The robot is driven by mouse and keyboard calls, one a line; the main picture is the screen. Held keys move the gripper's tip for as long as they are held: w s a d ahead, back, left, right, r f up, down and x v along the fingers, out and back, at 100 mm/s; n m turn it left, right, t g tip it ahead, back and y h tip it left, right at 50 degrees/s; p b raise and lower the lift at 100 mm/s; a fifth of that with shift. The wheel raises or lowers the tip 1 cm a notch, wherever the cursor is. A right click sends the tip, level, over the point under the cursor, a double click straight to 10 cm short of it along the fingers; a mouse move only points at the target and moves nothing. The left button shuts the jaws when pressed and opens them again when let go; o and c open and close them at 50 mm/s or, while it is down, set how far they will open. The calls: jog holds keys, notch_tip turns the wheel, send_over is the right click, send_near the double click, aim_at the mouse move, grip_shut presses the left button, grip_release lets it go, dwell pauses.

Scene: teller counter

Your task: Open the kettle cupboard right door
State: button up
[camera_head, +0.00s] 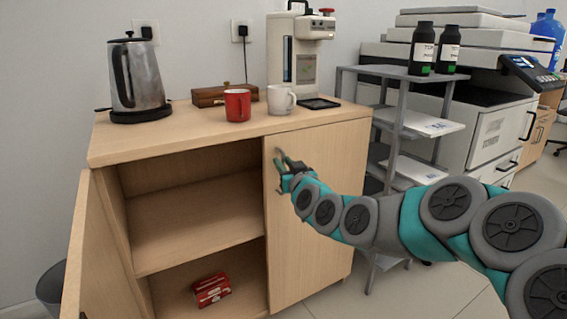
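The kettle cupboard (190,141) is a light wood cabinet with the kettle (137,77) standing on its top. Its right door (315,235) looks closed, flat with the cabinet front. Its left door (88,255) stands open to the left, showing the shelves inside. My gripper (281,160) is at the upper left part of the right door, close to its free edge, where a handle seems to be. The gripper covers most of that spot, so I cannot tell whether the fingers are closed on the handle.
A red mug (237,105), a white mug (280,99), a wooden box (218,95) and a coffee machine (296,50) are on the top. A red box (211,290) lies inside, low down. A grey shelf rack (398,110) with black bottles stands close at right.

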jog(key=shift+w+a, duration=0.1)
jog(key=shift+w, duration=0.15)
grip_shut()
dwell(1.4)
